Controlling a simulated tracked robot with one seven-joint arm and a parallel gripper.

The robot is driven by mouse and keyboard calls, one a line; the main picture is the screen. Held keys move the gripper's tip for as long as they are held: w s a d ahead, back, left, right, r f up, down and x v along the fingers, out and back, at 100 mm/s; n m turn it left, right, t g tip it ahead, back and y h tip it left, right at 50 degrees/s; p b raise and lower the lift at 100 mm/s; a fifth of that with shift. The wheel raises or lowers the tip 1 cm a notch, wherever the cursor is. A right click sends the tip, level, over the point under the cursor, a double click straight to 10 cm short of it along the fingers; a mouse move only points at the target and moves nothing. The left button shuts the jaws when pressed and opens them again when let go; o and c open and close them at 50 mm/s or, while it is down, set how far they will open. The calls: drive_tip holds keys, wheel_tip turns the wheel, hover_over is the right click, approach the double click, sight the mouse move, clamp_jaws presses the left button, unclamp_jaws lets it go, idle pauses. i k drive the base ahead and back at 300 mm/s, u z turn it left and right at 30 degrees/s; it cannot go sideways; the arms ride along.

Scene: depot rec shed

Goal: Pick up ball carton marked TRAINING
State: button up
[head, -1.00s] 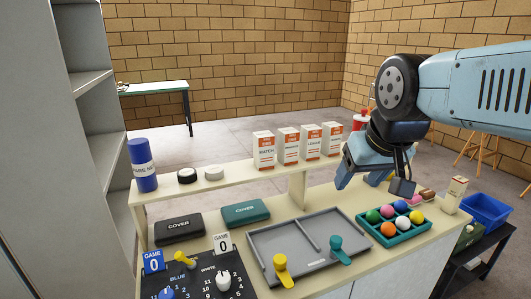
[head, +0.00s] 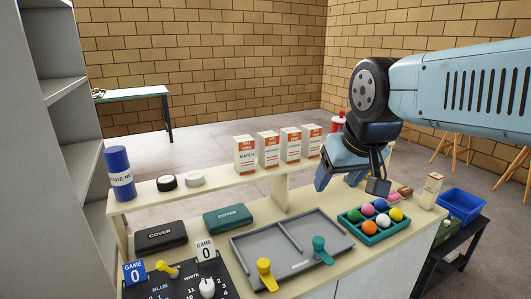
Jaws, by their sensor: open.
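Several white cartons with orange tops stand upright in a row on the raised shelf. The leftmost carton (head: 245,155) reads MATCH. The second (head: 268,149), third (head: 290,145) and rightmost carton (head: 311,141) carry words too small to read surely, so I cannot tell which is marked TRAINING. My gripper (head: 350,184) is open and empty, fingers pointing down, just right of the rightmost carton in the picture and apart from the cartons as far as I can tell.
A blue cylinder (head: 119,172) and two pucks (head: 167,183) share the shelf. Below are two COVER cases (head: 228,218), a grey tray (head: 250,256), a teal tray of coloured balls (head: 371,239) and a small carton (head: 431,190). A blue bin (head: 461,205) stands at right.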

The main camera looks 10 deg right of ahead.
sight(311, 133)
drive_tip(key=u, duration=0.9)
drive_tip(key=k, duration=1)
drive_tip(key=z, duration=0.9)
drive_tip(key=i, duration=1)
